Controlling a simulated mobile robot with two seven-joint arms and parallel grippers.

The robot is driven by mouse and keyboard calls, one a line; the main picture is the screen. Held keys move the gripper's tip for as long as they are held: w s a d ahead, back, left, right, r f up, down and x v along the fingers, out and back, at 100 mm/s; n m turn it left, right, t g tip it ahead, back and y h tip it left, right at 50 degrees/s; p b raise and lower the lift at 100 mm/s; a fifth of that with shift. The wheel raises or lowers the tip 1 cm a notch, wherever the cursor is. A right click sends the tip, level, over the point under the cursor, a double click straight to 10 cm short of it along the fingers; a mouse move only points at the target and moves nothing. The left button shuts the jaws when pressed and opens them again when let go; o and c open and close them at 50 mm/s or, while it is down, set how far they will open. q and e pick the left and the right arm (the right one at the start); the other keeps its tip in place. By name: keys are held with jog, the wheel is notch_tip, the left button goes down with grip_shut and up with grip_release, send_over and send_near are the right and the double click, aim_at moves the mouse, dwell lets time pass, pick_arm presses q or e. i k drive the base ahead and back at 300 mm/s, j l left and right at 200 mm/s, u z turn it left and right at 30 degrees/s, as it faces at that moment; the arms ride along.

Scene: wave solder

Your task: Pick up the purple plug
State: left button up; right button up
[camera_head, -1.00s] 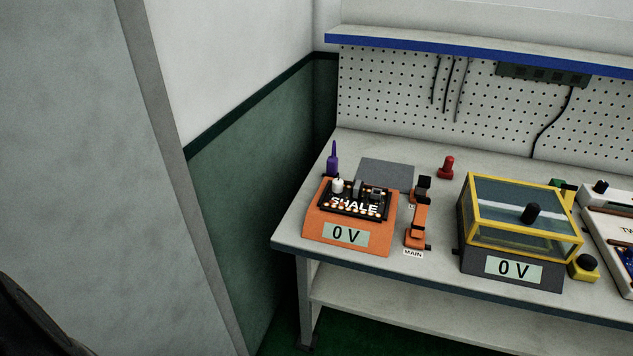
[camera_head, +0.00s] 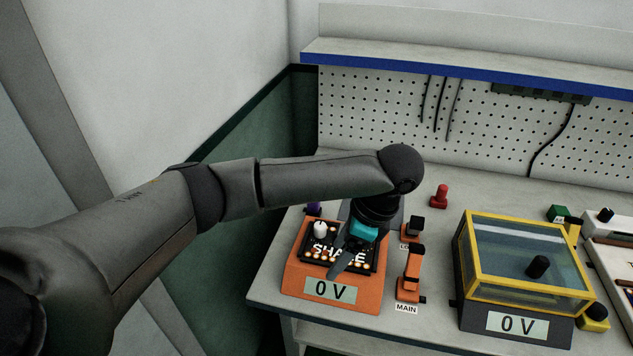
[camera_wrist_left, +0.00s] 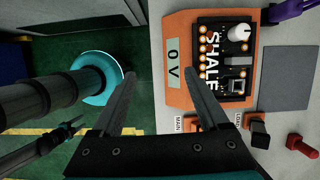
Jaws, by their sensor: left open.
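The purple plug (camera_head: 313,209) stands at the back left of the bench, behind the orange unit (camera_head: 290,281) and mostly hidden by my left arm. In the left wrist view part of the plug (camera_wrist_left: 291,10) shows at the top right edge. My left gripper (camera_head: 350,258) is over the orange unit, in front and to the right of the plug. Its fingers (camera_wrist_left: 159,75) are spread and empty in the left wrist view, apart from the plug. A small dark and teal gripper (camera_wrist_left: 74,125) at lower left there looks like my right one; its jaw state is unclear.
Orange and black levers (camera_head: 411,273) stand right of the orange unit. A red plug (camera_head: 439,196) stands farther back. A grey pad (camera_wrist_left: 286,78) lies behind the unit. A yellow-framed clear box (camera_head: 518,254) stands at the right. A pegboard (camera_head: 400,110) rises behind.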

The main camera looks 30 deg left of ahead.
aim_at(314, 208)
jog(key=i+j, duration=0.3)
jog(key=i, duration=0.15)
jog(key=i+j, duration=0.25)
jog(key=i, duration=0.2)
